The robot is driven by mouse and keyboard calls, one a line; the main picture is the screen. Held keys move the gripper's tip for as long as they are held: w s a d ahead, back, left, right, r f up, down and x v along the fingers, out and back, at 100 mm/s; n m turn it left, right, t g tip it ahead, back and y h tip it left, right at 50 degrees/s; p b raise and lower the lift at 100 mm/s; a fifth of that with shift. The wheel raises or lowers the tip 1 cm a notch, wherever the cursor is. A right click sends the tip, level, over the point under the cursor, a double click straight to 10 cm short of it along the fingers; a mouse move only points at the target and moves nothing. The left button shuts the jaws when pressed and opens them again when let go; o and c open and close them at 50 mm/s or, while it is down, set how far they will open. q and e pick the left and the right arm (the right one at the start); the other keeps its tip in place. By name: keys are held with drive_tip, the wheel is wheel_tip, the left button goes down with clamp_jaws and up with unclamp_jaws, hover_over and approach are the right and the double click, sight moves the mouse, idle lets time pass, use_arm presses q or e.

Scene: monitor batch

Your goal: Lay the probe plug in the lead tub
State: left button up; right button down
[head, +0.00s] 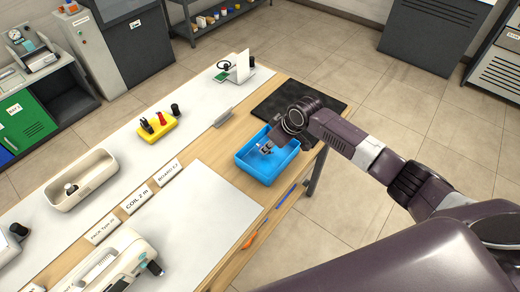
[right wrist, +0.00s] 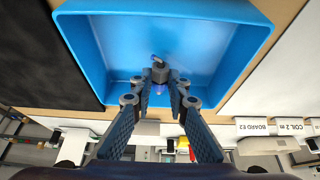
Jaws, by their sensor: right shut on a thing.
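The blue tub (head: 286,163), which I take for the lead tub, stands near the table's right edge. My right gripper (head: 266,149) reaches into its opening from above. In the right wrist view the right gripper (right wrist: 160,80) points into the blue tub (right wrist: 225,30) and is shut on a small dark grey plug (right wrist: 159,72). The plug shows between the fingertips, over the tub's inside. I cannot tell whether it touches the floor of the tub. No other thing shows in the tub. My left gripper is not in view.
A black mat (head: 325,101) lies behind the tub. A cream tray (head: 101,187) holding a small part is at the left. A yellow stand (head: 158,132) and label cards (head: 137,198) stand on the table. An orange-handled tool (head: 251,239) lies by the front edge.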

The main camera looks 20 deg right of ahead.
drive_tip(key=shift+s, duration=0.1)
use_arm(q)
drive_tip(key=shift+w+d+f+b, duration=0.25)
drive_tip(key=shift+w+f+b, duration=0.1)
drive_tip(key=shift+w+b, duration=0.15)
use_arm(e)
drive_tip(key=shift+f, duration=0.65)
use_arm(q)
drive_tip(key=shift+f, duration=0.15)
use_arm(e)
drive_tip(key=shift+f, duration=0.35)
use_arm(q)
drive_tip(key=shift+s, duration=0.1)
use_arm(e)
drive_tip(key=c, duration=1.8)
unclamp_jaws()
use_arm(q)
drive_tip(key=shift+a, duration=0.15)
use_arm(e)
drive_tip(key=shift+r, duration=0.1)
drive_tip(key=v, duration=1.2)
